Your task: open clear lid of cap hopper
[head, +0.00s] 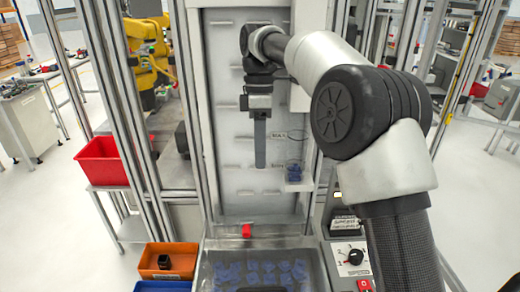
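The cap hopper (322,272) is a metal bin at the bottom centre of the head view, with several blue caps (258,271) inside. The caps look slightly hazy, as if seen through a clear cover, but I cannot make out the lid's edges or be sure how it stands. A dark piece (262,289) at the bottom edge of the frame may be a handle. My gripper (260,165) points down in front of the pale panel, well above and behind the hopper. It shows edge-on as one grey strip, so its opening is hidden. I see nothing held in it.
A small red part (246,231) sits behind the hopper. A clear cup (294,172) with blue contents is right of my gripper. A control box with a dial (354,257) stands right of the hopper. Orange (180,250) and red (103,165) bins are left, beside metal posts.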

